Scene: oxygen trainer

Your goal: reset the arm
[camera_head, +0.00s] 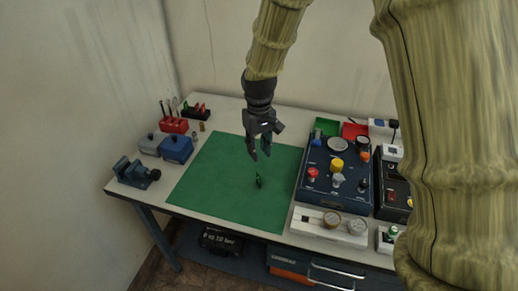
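My gripper (260,154) hangs from my arm with its fingers pointing down over the green mat (215,180). The two fingers are apart and nothing shows between them. A small dark object (258,182) is on the mat below the gripper, apart from it. It is too small to name. The foreground part of my arm fills the right side of the view and hides the table's right end.
A dark blue panel with knobs (325,190) stands right of the mat. A white block with round fittings (320,228) lies before it. Left are blue boxes (176,149), a dark vise (135,172) and a red tool rack (174,125). The mat is mostly clear.

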